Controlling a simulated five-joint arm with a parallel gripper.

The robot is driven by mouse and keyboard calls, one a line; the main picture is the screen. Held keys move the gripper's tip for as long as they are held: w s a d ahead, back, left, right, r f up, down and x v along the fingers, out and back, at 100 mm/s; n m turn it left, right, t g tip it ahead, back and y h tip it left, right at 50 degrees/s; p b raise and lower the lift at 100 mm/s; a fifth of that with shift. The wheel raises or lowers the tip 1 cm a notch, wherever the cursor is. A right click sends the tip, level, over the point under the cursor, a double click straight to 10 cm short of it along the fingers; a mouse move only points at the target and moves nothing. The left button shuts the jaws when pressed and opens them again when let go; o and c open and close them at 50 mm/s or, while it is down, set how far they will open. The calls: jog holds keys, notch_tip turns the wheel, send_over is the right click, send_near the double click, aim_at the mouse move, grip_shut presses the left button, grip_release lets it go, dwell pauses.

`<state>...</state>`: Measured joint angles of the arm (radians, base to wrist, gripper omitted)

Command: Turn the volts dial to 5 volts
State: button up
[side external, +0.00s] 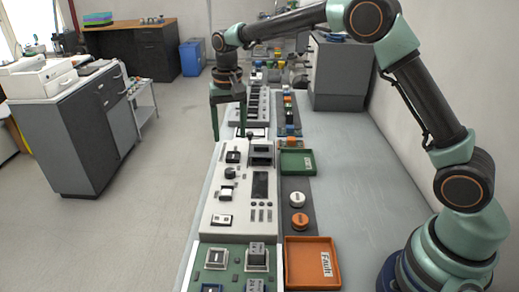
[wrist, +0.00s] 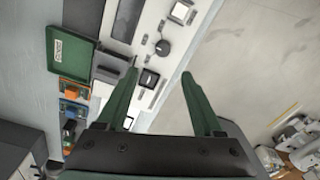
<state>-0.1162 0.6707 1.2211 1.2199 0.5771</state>
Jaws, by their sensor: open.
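A round black dial (side external: 230,173) sits on the white control panel (side external: 212,202); its markings are too small to read. It also shows in the wrist view (wrist: 162,47), just beyond the fingertips. My gripper (side external: 229,136) is open and empty, pointing down above the far end of the panel, apart from the dial. In the wrist view my gripper (wrist: 159,74) has its fingers spread, with a black rocker switch (wrist: 149,78) showing between the tips.
A green tray (side external: 312,162), an orange tray marked Fault (side external: 336,262), and white (side external: 297,199) and orange (side external: 299,221) round parts lie right of the panel. A green board (side external: 199,262) with switches is at the front. The grey table (side external: 360,190) is clear at right.

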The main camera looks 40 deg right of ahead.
aim_at(231, 170)
jog(key=f, duration=1.1)
jog(key=shift+w+a+f, duration=0.1)
jog(key=shift+a+f, duration=0.2)
grip_shut()
